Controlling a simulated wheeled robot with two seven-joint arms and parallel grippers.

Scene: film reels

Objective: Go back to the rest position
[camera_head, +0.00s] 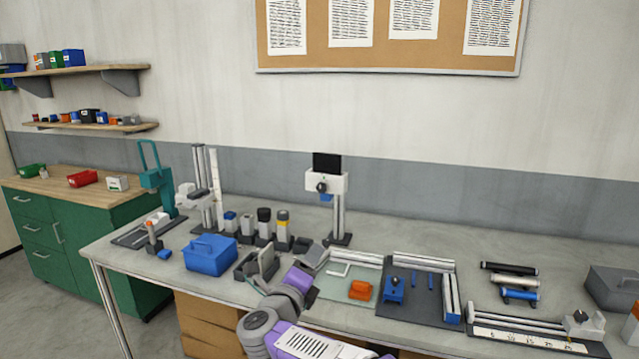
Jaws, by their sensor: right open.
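My right gripper (316,257) is at the end of my purple and grey arm, which comes up from the bottom middle. It is above the workbench (370,237), at the left edge of the pale green mat (340,286). It is seen small and from behind, and I see nothing held in it. The jaws are open. My left gripper is not in the picture.
A blue box (211,254) and a grey block-like fixture (259,264) are left of my arm. An orange block (360,290) lies on the mat. A stand with a white head (327,182) rises behind.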

